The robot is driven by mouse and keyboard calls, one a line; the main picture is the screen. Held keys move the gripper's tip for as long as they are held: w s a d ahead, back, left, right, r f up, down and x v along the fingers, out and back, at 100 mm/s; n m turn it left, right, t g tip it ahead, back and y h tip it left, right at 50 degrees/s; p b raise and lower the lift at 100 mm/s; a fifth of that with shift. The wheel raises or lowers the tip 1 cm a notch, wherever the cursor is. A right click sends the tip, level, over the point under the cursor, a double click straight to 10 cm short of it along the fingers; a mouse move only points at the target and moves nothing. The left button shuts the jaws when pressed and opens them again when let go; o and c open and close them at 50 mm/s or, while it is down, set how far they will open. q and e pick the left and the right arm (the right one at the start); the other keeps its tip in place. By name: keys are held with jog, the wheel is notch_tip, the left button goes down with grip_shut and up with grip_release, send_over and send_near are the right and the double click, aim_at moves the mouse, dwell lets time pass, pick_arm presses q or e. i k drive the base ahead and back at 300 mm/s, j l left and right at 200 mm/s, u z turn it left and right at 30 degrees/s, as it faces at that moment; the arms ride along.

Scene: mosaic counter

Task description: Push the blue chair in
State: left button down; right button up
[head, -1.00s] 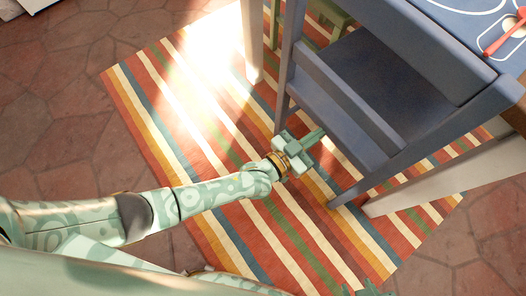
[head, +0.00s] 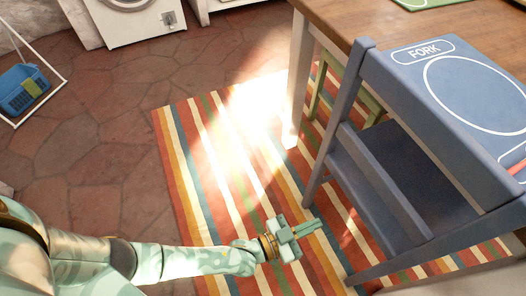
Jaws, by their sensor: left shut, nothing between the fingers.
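The blue chair (head: 420,115) stands at the right of the head view, its slatted back towards me and its seat on the table side. The wooden table (head: 345,22) is beyond it, and the chair back overlaps the table edge in the picture. My left gripper (head: 318,223) is shut and empty. My right gripper is out of view.
A striped rug (head: 205,160) lies under the chair and gripper. A green stool or chair (head: 325,100) shows behind the table leg (head: 298,85). A blue placemat (head: 440,65) lies on the table. A blue basket (head: 22,90) is far left. Tiled floor at left is open.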

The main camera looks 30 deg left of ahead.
aim_at(415, 215)
jog(key=k+j, duration=0.8)
jog(key=j, duration=0.1)
